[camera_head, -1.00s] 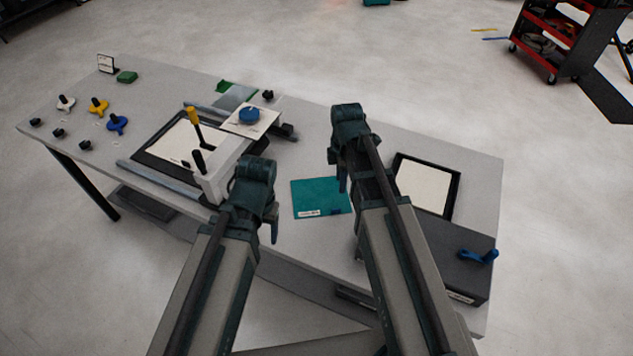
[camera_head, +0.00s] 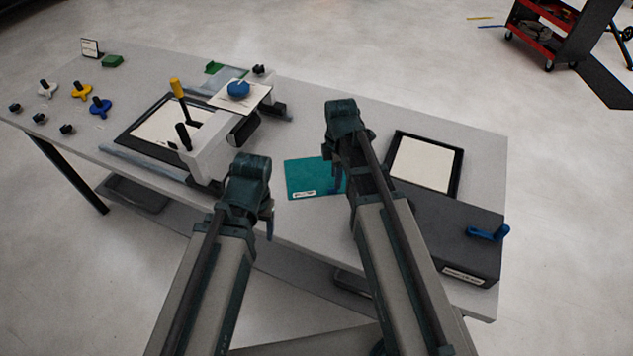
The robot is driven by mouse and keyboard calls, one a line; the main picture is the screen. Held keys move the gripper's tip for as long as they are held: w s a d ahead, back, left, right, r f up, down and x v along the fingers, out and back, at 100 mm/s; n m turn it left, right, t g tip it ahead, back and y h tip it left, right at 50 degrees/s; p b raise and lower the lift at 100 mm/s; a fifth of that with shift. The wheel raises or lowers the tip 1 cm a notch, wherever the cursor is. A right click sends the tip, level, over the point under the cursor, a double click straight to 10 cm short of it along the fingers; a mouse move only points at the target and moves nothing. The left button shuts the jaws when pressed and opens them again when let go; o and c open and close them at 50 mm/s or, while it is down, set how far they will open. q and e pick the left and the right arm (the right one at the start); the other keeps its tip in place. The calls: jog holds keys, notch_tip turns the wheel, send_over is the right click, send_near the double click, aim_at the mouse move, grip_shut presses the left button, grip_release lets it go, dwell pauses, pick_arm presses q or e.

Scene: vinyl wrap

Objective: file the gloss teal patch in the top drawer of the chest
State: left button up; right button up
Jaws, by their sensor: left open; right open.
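The teal patch (camera_head: 303,178) lies flat on the table with a small white label at its lower edge. Its right side is partly hidden behind my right gripper. The dark grey chest (camera_head: 440,225) stands at the table's right front, with a blue handle (camera_head: 487,233) on it and a white label on its front. Part of the chest is hidden behind my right arm, and I cannot make out its drawers. My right gripper (camera_head: 337,185) is open and empty at the patch's right side. My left gripper (camera_head: 268,215) is open and empty, left of the patch near the table's front edge.
A white-and-black press-like device (camera_head: 209,150) with a yellow handle stands left of the patch. A black-framed tray (camera_head: 457,170) sits behind the chest. A card with a blue knob (camera_head: 238,88) lies farther back. Several coloured knobs, including a blue one (camera_head: 101,107), stand at the left.

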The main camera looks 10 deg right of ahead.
jog(key=f+b, duration=0.5)
jog(key=shift+w+d+f, duration=0.1)
jog(key=shift+w, duration=0.1)
grip_shut()
dwell(1.5)
